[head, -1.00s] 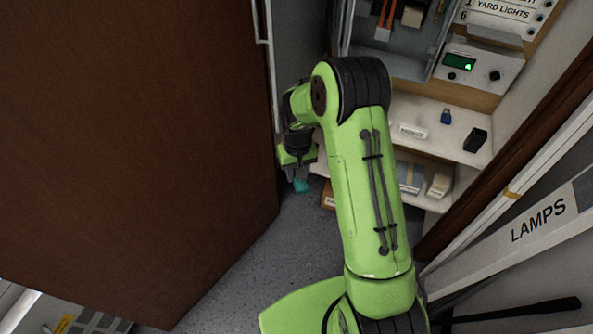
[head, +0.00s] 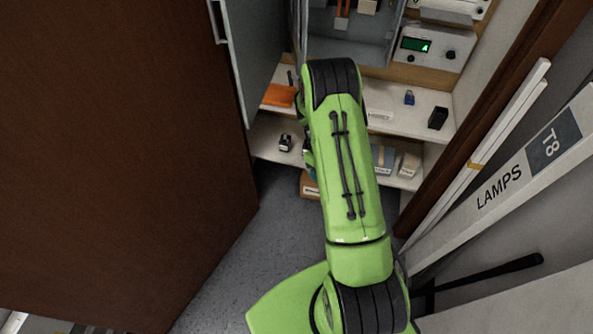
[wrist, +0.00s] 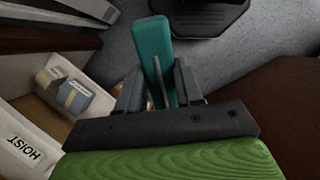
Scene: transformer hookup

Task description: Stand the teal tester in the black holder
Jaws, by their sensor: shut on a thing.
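The teal tester (wrist: 152,48) is held between the two grey fingers of my gripper (wrist: 158,84) in the wrist view. Its long end sticks out past the fingertips, over the grey floor. In the head view my green arm hides most of the gripper and the tester. The black holder (head: 438,118) is a small dark box at the right end of the upper white shelf. My gripper is apart from it, to its left in the head view. The inside of the holder is too small to make out.
A blue padlock-like piece (head: 409,98) stands left of the holder on the white shelf (head: 425,132). Small boxes (head: 410,164) sit on the lower shelf. A brown door (head: 110,150) stands at left, a LAMPS carton (head: 500,185) at right. An open grey cabinet is above.

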